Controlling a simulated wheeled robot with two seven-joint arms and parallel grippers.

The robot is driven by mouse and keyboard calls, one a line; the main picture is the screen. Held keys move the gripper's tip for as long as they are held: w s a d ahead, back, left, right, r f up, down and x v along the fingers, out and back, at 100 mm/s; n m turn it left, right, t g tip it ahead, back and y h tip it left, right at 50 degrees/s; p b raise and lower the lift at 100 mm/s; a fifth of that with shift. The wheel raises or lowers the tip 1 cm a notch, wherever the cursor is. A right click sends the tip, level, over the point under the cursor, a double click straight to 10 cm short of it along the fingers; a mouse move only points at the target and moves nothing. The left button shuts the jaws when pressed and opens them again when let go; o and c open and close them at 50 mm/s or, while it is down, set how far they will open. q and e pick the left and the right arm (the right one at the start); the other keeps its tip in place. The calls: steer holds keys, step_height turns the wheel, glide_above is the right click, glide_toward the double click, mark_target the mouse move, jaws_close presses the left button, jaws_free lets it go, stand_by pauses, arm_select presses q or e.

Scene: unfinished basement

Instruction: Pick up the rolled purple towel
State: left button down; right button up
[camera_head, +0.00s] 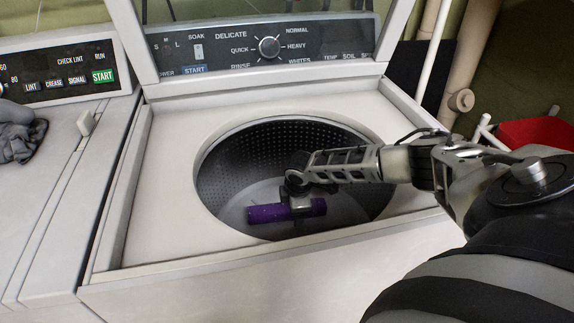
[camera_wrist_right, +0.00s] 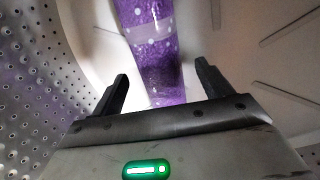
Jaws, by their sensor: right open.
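The rolled purple towel (camera_head: 265,213), with pale dots, lies inside the washer's drum (camera_head: 232,160). My right gripper (camera_head: 300,200) reaches down into the drum from the right and covers part of the towel's middle. In the right wrist view the towel (camera_wrist_right: 150,38) runs from the top edge down between the two fingers of my right gripper (camera_wrist_right: 162,72). The fingers are apart, with a gap visible on each side of the towel. I cannot tell how deep they are beside it. My left gripper is not in view.
The washer's round rim (camera_head: 205,150) and white top (camera_head: 165,180) surround the drum. The raised lid stands behind, before the control panel. A dryer (camera_head: 45,230) with a dark cloth (camera_head: 22,135) stands at left. A red bin (camera_head: 535,133) and pipes are at right.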

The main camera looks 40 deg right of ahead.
steer(key=shift+w+f, duration=0.1)
steer(key=shift+f, duration=0.2)
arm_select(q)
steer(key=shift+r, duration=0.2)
arm_select(e)
steer(key=c, duration=1.1)
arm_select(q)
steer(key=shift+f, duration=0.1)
arm_select(e)
steer(key=shift+r, duration=0.15)
steer(key=shift+d+r, duration=0.1)
steer(key=shift+r, duration=0.1)
step_height(320, 180, up, 2)
steer(key=shift+r+p, duration=0.25)
steer(key=shift+p, duration=0.05)
arm_select(q)
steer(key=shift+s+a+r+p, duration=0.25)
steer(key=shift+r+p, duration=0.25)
steer(key=shift+p, duration=0.75)
arm_select(e)
steer(key=s+a+r, duration=0.2)
steer(key=s+r, duration=0.1)
steer(key=s, duration=0.1)
steer(key=s+a+r, duration=0.2)
steer(key=s+r, duration=0.1)
steer(key=s, duration=0.1)
steer(key=s+a+r, duration=0.3)
steer(key=s+r, duration=0.1)
steer(key=shift+a, duration=0.1)
